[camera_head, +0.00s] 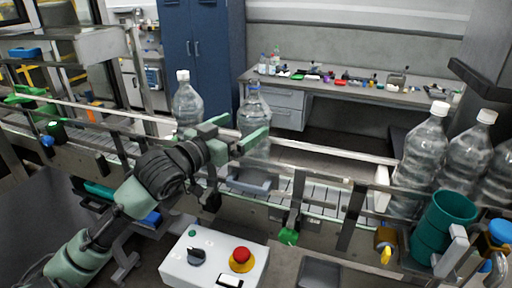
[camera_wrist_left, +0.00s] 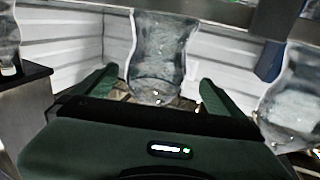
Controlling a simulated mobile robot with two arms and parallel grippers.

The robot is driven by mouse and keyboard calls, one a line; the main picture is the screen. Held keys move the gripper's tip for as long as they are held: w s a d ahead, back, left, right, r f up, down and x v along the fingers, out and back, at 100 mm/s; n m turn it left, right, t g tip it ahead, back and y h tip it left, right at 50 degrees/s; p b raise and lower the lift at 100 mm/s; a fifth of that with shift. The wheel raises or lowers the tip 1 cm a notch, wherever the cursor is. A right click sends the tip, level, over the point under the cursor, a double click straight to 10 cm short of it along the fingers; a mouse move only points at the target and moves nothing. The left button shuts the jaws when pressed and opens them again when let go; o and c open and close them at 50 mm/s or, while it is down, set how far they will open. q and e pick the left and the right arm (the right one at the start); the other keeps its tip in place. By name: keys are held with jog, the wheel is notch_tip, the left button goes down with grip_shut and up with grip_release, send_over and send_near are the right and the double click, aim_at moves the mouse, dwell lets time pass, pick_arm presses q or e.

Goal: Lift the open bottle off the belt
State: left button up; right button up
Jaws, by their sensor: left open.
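The open bottle (camera_head: 254,108) is a clear plastic bottle standing upright on the belt (camera_head: 322,193). It has no white cap, and a blue ring shows at its neck. My left gripper (camera_head: 246,125) is open at the bottle's near side, with one finger on each side of it. In the left wrist view the bottle (camera_wrist_left: 163,55) stands between the two spread green fingers, with gaps visible on both sides. The bottle's lower part is partly hidden by the gripper and rail in the head view. My right gripper is not in view.
A white-capped bottle (camera_head: 187,103) stands close on the left. Several capped bottles (camera_head: 422,150) stand at the right, beside a teal container (camera_head: 444,222). A metal guide rail (camera_head: 330,153) runs along the belt. A control box (camera_head: 213,262) with a red button is in front.

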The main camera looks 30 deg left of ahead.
pick_arm(q)
jog(key=shift+w+r, duration=0.15)
jog(key=shift+w, duration=0.05)
jog(key=w+p, duration=0.1)
jog(key=w, duration=0.1)
jog(key=w+d+p, duration=0.1)
jog(key=w+p, duration=0.1)
jog(key=shift+w+f, duration=0.2)
jog(key=shift+w, duration=0.05)
jog(key=shift+w+f, duration=0.1)
jog(key=shift+w, duration=0.15)
jog(key=shift+s, duration=0.15)
jog(key=c, duration=1.9)
jog(key=shift+r, duration=0.35)
jog(key=shift+c, duration=0.7)
jog(key=shift+a+f, duration=0.1)
jog(key=shift+a, duration=0.05)
